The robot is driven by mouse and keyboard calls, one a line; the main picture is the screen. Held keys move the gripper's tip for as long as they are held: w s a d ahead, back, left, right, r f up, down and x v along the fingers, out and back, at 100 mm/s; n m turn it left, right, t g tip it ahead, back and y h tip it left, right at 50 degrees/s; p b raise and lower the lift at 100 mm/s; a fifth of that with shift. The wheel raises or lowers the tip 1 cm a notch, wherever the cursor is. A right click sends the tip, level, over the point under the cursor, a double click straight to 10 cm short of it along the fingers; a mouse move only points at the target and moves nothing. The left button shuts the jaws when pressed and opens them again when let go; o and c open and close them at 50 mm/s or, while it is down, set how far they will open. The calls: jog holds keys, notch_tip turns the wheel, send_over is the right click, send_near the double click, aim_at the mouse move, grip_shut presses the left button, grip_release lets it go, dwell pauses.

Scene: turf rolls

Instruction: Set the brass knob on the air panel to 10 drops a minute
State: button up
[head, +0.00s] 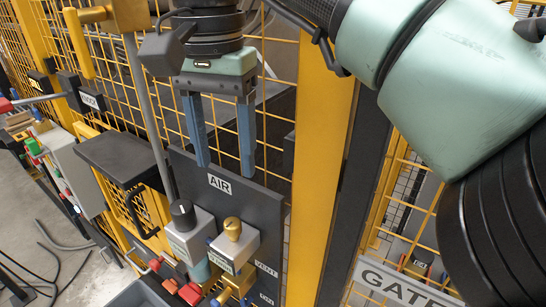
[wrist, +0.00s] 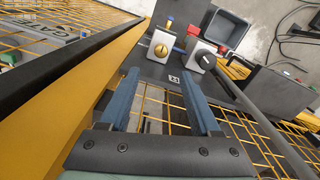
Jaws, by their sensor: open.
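The brass knob (head: 232,229) stands on a light grey box on the dark air panel (head: 262,215), right of a black knob (head: 183,215) on a similar box. In the wrist view the brass knob (wrist: 161,50) shows as a round gold face with a mark on it, beyond the fingertips. The scale under it is too small to read. My gripper (head: 225,170) is open and empty, its two blue fingers pointing down above the AIR label. The fingers (wrist: 160,78) are spread wide and apart from the knob.
Red-handled valves (head: 188,292) and brass fittings (head: 238,282) sit below the knobs. A grey pole (head: 150,110) and a black box (head: 120,158) stand to the left. Yellow mesh fence lies behind; a thick yellow post (head: 322,170) and GATE sign (head: 405,283) are at right.

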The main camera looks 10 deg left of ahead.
aim_at(232, 222)
notch_tip(232, 222, down, 11)
jog(key=shift+f+p, duration=0.1)
jog(key=shift+p, duration=1)
grip_shut()
